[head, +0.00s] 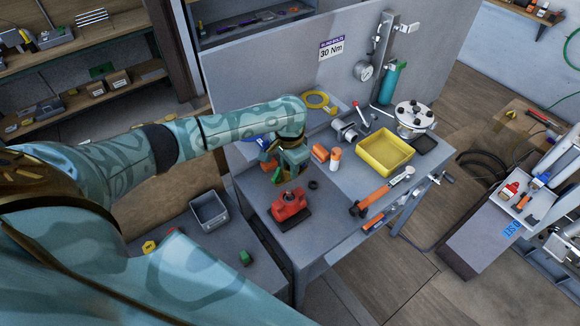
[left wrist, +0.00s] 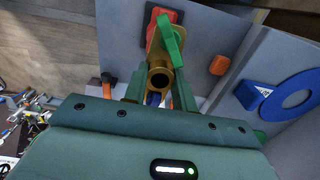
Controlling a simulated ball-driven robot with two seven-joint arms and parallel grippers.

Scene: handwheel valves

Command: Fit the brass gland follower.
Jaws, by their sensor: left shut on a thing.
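My left gripper (head: 282,174) is over the left part of the grey bench, just behind the red block-like body (head: 289,204). In the left wrist view its fingers (left wrist: 160,88) are shut on a brass part with a round bore, which looks like the brass gland follower (left wrist: 159,72). A green lever-like piece (left wrist: 170,42) shows right beyond the brass part, and the red body (left wrist: 157,24) lies farther on. I cannot tell whether the brass part touches either. In the head view the gripper hides the brass part. My right gripper is not in view.
A yellow tray (head: 384,152), an orange-and-white bottle (head: 335,156) and an orange-handled tool (head: 380,193) lie on the bench to the right. A small black ring (head: 313,185) lies near the red body. An upright grey panel (head: 290,65) closes the back.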

